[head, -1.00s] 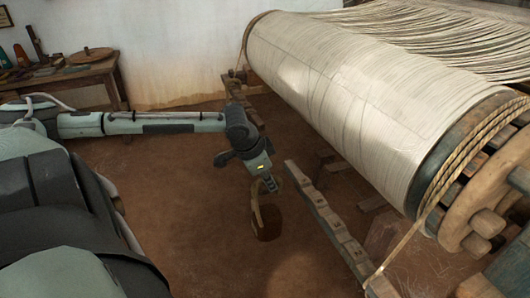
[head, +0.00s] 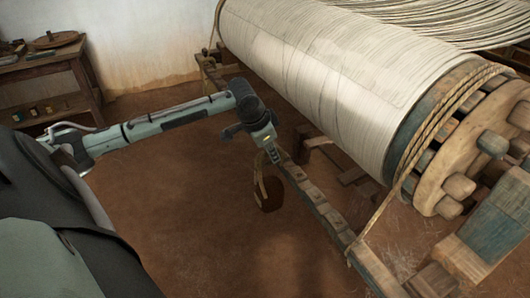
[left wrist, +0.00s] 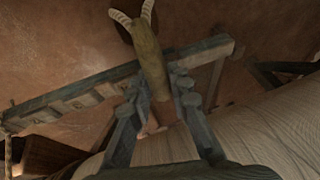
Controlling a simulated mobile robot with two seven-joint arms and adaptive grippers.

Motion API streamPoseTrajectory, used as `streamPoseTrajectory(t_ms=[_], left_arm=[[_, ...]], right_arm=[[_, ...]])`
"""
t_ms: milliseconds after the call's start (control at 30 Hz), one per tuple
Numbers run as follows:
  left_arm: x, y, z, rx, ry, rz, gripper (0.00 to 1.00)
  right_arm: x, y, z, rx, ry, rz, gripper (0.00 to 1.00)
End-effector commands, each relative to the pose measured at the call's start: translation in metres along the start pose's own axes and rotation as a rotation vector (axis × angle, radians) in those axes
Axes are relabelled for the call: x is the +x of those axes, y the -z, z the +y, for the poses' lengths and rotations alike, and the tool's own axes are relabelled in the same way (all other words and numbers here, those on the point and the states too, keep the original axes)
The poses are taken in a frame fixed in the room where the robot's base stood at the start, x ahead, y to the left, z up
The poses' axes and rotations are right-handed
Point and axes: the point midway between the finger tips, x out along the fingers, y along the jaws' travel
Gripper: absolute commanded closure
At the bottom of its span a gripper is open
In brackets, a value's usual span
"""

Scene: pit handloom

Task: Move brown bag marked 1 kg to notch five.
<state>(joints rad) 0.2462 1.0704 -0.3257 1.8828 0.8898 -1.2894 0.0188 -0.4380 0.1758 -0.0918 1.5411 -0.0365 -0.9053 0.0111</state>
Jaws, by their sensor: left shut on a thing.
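My left gripper (head: 274,156) is shut on the loop handle of a brown bag (head: 270,198). The bag hangs under it, close to the left side of the notched wooden bar (head: 325,212) beside the loom. In the left wrist view, the thick middle of the handle (left wrist: 149,62) lies between my fingers (left wrist: 155,88). Pale loop ends run from it to the dark bag (left wrist: 123,27), mostly cut off at the top edge. The notched bar (left wrist: 68,96) passes behind the fingers. The bag's marking cannot be read. My right gripper is not in view.
The large roll of pale threads (head: 320,85) lies just right of the bar. A rope (head: 385,195) runs from its wooden end wheel (head: 460,150) to the bar's near part. A wooden table (head: 50,62) stands at the back left. The earth floor (head: 190,200) left of the bar is clear.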

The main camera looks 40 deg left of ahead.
Motion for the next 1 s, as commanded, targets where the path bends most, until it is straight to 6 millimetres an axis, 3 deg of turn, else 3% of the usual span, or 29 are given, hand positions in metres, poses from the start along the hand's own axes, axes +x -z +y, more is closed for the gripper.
streamPoseTrajectory(t_ms=[900, 1000], left_arm=[[0.022, 0.062, 0.0, 0.001, 0.001, 0.009, 1.0], [0.029, 0.057, 0.001, 0.001, 0.002, 0.005, 1.0]], right_arm=[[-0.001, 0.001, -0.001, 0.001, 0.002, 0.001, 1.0], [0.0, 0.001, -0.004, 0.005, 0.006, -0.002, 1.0]])
